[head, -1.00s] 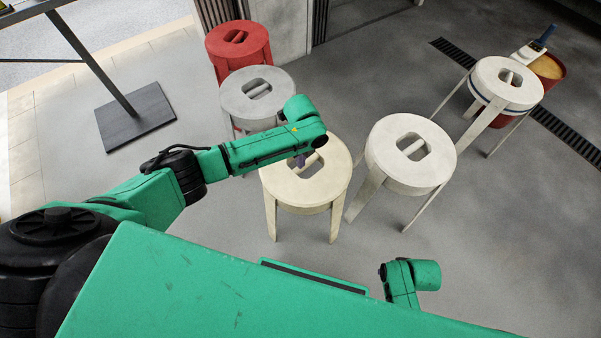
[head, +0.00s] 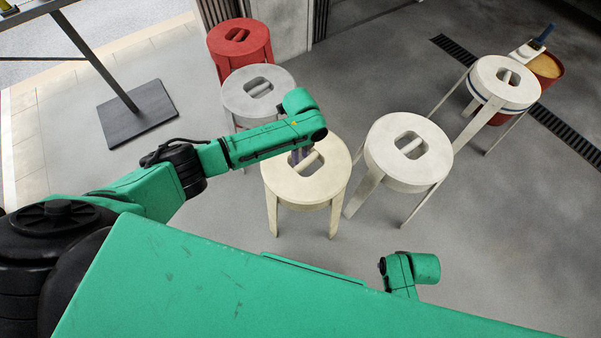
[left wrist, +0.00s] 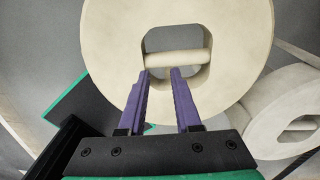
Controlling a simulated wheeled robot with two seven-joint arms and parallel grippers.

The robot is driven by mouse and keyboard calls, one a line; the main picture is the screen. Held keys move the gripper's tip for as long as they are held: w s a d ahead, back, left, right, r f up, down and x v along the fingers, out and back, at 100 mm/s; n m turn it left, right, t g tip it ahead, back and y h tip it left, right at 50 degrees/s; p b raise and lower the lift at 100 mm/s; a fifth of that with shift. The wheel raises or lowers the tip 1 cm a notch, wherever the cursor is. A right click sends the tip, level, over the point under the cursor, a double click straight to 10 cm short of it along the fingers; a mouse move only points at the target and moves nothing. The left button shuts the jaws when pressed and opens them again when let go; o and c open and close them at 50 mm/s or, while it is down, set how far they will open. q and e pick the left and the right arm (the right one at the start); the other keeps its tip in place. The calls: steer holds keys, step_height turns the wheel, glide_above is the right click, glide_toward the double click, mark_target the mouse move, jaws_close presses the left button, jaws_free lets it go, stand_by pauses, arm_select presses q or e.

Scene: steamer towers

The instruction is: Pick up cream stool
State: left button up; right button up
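The cream stool (head: 325,182), round-topped with a handle bar across a seat cutout, stands upright on the floor at the middle of the head view. Its seat (left wrist: 235,30) fills much of the left wrist view. My left gripper (left wrist: 160,76) has its two purple fingers apart, with their tips over the cutout, close to the handle bar (left wrist: 185,61). Nothing shows between the fingers, and I cannot tell whether they touch the bar. In the head view my left arm partly covers the seat's far left edge. My right gripper is not in view.
A whitish stool (head: 395,168) stands close on the right. A grey stool (head: 262,98) and a red stool (head: 245,45) are behind left. A blue-striped white stool (head: 495,88) stands farther right by a red container (head: 548,70). A dark post base (head: 140,118) is left.

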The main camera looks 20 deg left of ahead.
arm_select(q)
step_height(320, 180, up, 15)
steer(key=p, duration=0.3)
steer(key=shift+f, duration=0.15)
steer(key=shift+w, duration=0.1)
